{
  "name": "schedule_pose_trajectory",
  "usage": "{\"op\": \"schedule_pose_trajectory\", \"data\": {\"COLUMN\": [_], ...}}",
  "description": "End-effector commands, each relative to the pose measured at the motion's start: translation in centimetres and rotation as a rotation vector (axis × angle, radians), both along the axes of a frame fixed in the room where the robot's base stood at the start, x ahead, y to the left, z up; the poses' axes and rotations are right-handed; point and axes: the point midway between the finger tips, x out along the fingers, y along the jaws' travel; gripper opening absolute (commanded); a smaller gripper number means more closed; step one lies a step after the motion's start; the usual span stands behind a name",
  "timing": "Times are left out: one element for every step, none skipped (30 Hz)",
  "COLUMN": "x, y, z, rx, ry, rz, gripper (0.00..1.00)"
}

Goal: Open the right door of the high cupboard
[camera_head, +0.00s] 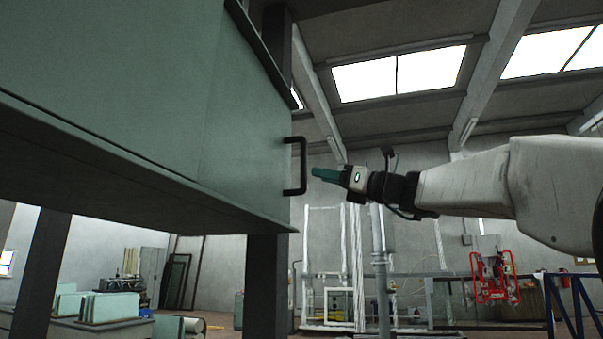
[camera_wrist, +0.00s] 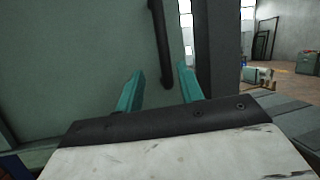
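The high cupboard (camera_head: 150,90) is pale green and fills the upper left of the head view, seen from below. A black bar handle (camera_head: 302,166) stands upright at the near right end of its front. My gripper (camera_head: 316,173), with teal fingers, is just right of the handle and points left at it. In the wrist view my gripper (camera_wrist: 158,85) is open, its two fingers apart. The black handle (camera_wrist: 160,45) runs down between the finger directions, beyond the tips. The green door panel (camera_wrist: 80,50) lies behind it and looks closed. I cannot tell whether a finger touches the handle.
A dark upright post (camera_head: 268,275) supports the cupboard beside the handle. Below and behind are a grey pipe stand (camera_head: 380,270), a red frame (camera_head: 495,277) and a blue frame (camera_head: 565,300). The space around my arm looks clear.

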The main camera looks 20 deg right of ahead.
Motion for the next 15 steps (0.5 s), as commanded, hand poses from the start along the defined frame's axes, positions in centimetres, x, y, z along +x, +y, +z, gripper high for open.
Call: {"op": "schedule_pose_trajectory", "data": {"x": [0.2,0.3,0.5,0.7,0.9,1.2,1.6,1.9,2.3,2.7,3.1,3.5,3.7,4.0,4.4], "y": [-0.5,-0.7,-0.7,-0.5,-0.3,0.0,0.3,0.6,1.1,1.4,1.7,2.1,2.4,2.7,3.0], "z": [0.8,1.2,1.6,1.7,1.9,2.1,2.3,2.4,2.7,2.9,3.1,3.3,3.5,3.6,3.8], "rx": [0.038,0.054,0.067,0.073,0.076,0.076,0.076,0.075,0.074,0.074,0.074,0.073,0.073,0.071,0.072], "ry": [0.0,-0.001,-0.002,-0.001,0.0,-0.001,-0.001,0.0,-0.001,-0.001,-0.001,-0.002,-0.002,-0.002,0.0], "rz": [0.005,0.008,0.011,0.013,0.015,0.016,0.016,0.016,0.017,0.016,0.017,0.016,0.015,0.016,0.015], "gripper": [0.38,0.38,0.38,0.38,0.38,0.38,0.38,0.38,0.38,0.38,0.38,0.38,0.38,0.38,0.38]}}
